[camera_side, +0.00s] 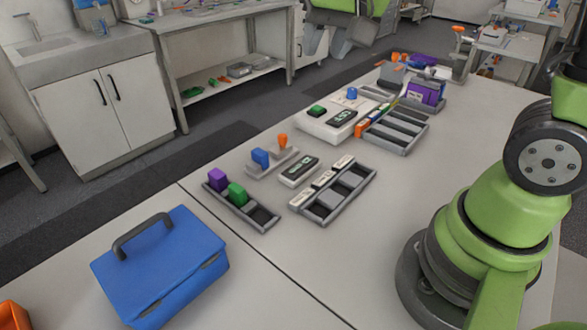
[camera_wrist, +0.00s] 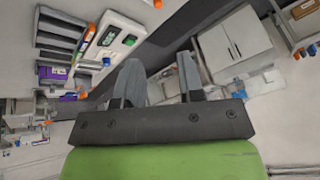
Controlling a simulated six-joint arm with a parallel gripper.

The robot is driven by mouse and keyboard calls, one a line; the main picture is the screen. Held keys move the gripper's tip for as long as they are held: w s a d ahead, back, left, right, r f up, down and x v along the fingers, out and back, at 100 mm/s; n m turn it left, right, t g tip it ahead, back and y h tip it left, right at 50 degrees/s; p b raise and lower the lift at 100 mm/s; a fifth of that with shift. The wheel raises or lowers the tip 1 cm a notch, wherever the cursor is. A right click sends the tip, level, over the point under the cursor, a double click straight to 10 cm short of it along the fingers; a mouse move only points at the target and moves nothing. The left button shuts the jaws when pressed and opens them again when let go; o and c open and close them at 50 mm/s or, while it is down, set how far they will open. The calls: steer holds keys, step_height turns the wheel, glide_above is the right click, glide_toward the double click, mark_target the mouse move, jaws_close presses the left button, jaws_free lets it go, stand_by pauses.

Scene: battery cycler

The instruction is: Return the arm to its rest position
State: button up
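My gripper (camera_wrist: 159,68) shows in the wrist view, with its two grey fingers apart and nothing between them. It is raised away from the table, and the room looks tilted behind it.
The table holds a blue toolbox (camera_side: 165,268), a tray with purple and green blocks (camera_side: 255,217), a slotted tray (camera_side: 352,198), a white device (camera_side: 323,127) and a larger rack (camera_side: 398,131). Bare tabletop lies between the trays and my base.

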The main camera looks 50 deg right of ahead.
steer(key=s+a+r+n+t+y, duration=0.1)
steer(key=s+a, duration=0.1)
steer(key=s, duration=0.5)
steer(key=s+a+r+n+t+y, duration=0.1)
steer(key=s+a+n+y, duration=0.1)
steer(key=s, duration=0.5)
steer(key=shift+s+a+r, duration=0.2)
steer(key=shift+a+r, duration=0.1)
steer(key=shift+a, duration=0.05)
